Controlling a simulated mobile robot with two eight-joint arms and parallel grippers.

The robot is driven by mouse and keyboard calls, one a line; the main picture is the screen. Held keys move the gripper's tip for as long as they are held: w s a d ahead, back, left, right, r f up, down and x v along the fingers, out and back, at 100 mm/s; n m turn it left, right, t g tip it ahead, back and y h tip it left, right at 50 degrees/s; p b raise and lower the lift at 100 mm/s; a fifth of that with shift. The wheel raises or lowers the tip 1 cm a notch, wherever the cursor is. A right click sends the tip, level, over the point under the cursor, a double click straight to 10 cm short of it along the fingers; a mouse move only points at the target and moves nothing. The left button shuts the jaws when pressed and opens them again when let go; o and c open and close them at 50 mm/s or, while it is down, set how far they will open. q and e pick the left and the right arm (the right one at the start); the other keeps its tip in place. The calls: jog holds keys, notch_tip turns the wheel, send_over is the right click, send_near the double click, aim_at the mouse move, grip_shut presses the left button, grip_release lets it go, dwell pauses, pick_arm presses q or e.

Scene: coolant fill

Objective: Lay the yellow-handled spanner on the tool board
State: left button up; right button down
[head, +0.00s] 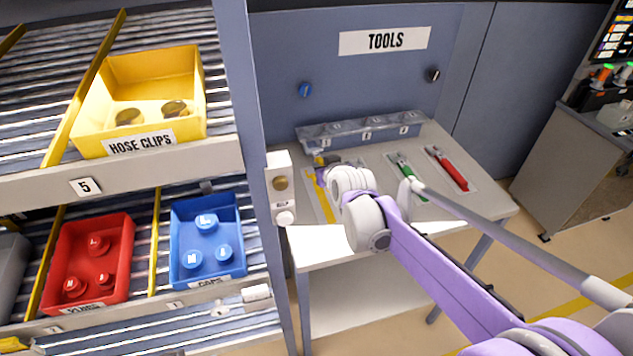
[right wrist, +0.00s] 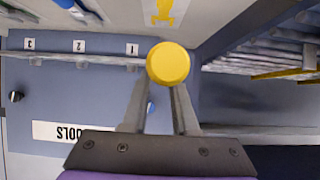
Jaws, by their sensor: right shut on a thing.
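The yellow-handled spanner (right wrist: 168,63) is between the fingers of my right gripper (right wrist: 160,95), which is shut on it. In the right wrist view I see the round yellow handle end almost end-on; the rest of the spanner is hidden behind it. In the head view the right gripper (head: 325,163) is over the left part of the tool board, and my wrist covers much of it. The tool board (head: 375,165) lies on the table under the TOOLS sign. A yellow spanner-shaped marking (right wrist: 165,12) shows at the top of the wrist view, apart from the handle. My left gripper is not in view.
A green-handled tool (head: 405,175) and a red-handled tool (head: 447,168) lie to the right. A clear bluish divided tray (head: 360,130) stands behind. A shelf post with a white button box (head: 281,190) is close on the left. The table's front (head: 320,245) is bare.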

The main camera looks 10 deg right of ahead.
send_over(323, 198)
notch_tip(323, 198, down, 5)
jog(key=shift+s+r, duration=0.15)
jog(key=shift+r, duration=0.05)
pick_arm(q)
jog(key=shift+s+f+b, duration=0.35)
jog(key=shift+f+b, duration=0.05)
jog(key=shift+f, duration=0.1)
pick_arm(e)
jog(key=shift+f, duration=2.25)
jog(key=shift+f, duration=0.15)
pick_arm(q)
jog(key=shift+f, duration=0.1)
pick_arm(e)
jog(key=c, duration=0.7)
grip_release()
